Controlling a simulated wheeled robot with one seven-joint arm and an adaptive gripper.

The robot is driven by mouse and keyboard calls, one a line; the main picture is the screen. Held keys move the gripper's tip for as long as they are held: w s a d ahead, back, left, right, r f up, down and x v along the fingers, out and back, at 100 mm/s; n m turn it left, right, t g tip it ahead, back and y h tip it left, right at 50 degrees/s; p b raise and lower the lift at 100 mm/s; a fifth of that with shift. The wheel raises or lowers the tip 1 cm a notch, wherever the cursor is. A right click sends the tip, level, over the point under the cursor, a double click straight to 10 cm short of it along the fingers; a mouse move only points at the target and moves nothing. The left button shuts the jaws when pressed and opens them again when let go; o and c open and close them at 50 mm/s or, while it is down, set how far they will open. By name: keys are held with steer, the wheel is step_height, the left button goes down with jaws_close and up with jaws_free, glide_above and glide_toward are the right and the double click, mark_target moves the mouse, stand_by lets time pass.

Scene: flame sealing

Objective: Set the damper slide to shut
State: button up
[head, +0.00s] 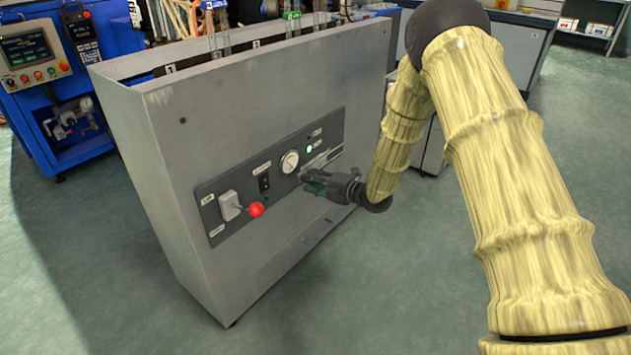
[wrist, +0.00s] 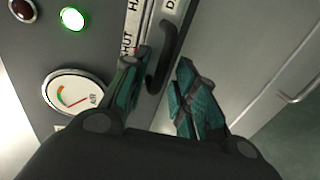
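The damper slide (head: 324,157) is at the right end of the dark control panel on the grey cabinet, partly hidden by my gripper in the head view. In the wrist view its dark curved handle (wrist: 168,50) stands beside a pale scale strip; "SHUT" is readable, and other labels are cut off. My gripper (head: 312,183) is at the panel face by the slide. In the wrist view my gripper (wrist: 158,80) has its teal fingers apart, with the handle just beyond and between the tips. I cannot tell whether either finger touches it.
The panel also carries a round gauge (head: 290,161), a green lamp (head: 309,149), a black switch (head: 264,183), a white lever switch (head: 230,205) and a red knob (head: 256,210). A blue machine (head: 62,90) stands at the left.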

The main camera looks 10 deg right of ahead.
steer(key=v, duration=1.2)
steer(key=shift+w+d, duration=0.25)
steer(key=shift+d, duration=0.05)
steer(key=shift+f, duration=0.1)
steer(key=s+a+f+m+g+h, duration=0.1)
steer(key=s+f+m+g+h, duration=0.15)
steer(key=s+f+m, duration=0.6)
steer(key=s+a+f+m+g+h, duration=0.2)
steer(key=s+f+m+h, duration=0.3)
steer(key=s+f, duration=0.6)
steer(key=s+f+m+g+h, duration=0.1)
steer(key=s+f+m+g, duration=0.25)
steer(key=s, duration=0.65)
steer(key=s+a+f+m+g+p, duration=0.1)
steer(key=s+f+m+g, duration=0.3)
steer(key=s, duration=0.6)
steer(key=s+f+m+h, duration=0.1)
steer(key=s+f+m, duration=0.3)
steer(key=s, duration=0.6)
step_height(320, 180, up, 39)
steer(key=m+p, duration=0.1)
steer(key=p, duration=3.7)
steer(key=shift+w, duration=0.3)
